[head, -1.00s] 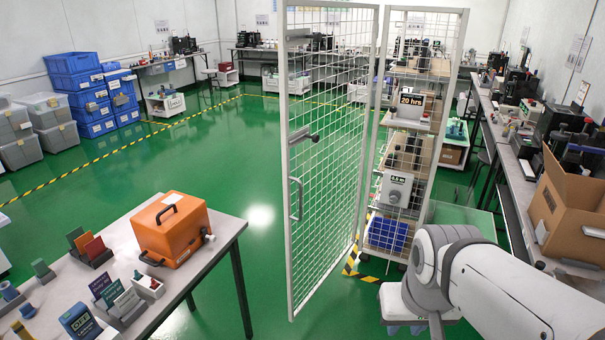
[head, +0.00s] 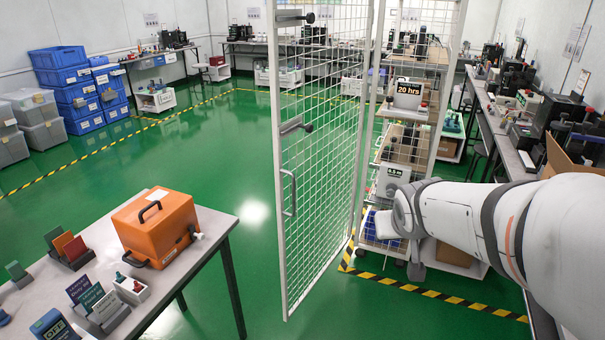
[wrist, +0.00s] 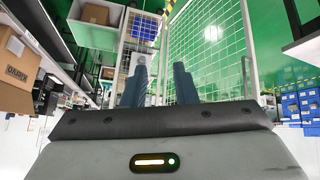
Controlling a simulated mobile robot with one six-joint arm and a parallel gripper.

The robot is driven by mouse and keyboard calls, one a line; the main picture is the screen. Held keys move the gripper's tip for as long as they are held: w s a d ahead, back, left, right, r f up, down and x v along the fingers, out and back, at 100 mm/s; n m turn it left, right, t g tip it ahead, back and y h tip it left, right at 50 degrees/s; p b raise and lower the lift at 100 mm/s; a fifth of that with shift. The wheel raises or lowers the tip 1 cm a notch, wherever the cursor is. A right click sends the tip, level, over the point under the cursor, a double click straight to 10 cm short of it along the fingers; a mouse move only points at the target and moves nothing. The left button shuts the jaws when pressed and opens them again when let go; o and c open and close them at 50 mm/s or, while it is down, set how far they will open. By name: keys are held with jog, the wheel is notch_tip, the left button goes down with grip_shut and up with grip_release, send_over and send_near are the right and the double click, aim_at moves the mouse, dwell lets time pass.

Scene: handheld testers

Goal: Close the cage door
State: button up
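The white wire-mesh cage door (head: 325,160) stands swung open in the head view, its free edge toward the left. It has a pull handle (head: 290,192) and two dark-tipped bolts (head: 292,126) on that edge. The cage (head: 450,90) with stocked shelves is to the right of the door. My gripper (wrist: 160,65) is open and empty in the wrist view, its two dark fingers apart. The door mesh (wrist: 210,50) shows beyond the fingers, mostly to their right, with no clear contact.
A table with an orange case (head: 157,228) and small display items stands left of the door. Workbenches (head: 515,160) with equipment line the right side, with a cardboard box (head: 570,160) there. Green floor (head: 225,150) is clear left of the door. Striped tape (head: 440,294) marks the floor.

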jog(key=w+a+f+n+t+y+b, duration=0.35)
jog(key=w+a, duration=0.25)
jog(key=w, duration=0.5)
jog(key=w+a+f+n+t+y+b, duration=0.25)
jog(key=w+a+y, duration=0.25)
jog(key=w, duration=0.7)
jog(key=w+a+f+n+y+b, duration=0.1)
jog(key=w+a+y, duration=0.1)
jog(key=a, duration=0.2)
jog(key=w+a+f+n+g+y+b, duration=0.1)
jog(key=w+a+y, duration=0.1)
jog(key=a, duration=0.2)
jog(key=w+a+f+n+g+y, duration=0.1)
jog(key=w+a+f+y, duration=0.1)
jog(key=a, duration=0.3)
jog(key=shift+w+f+b, duration=0.1)
jog(key=shift+w+b, duration=0.05)
jog(key=shift+b, duration=0.25)
jog(key=shift+c, duration=0.6)
grip_shut()
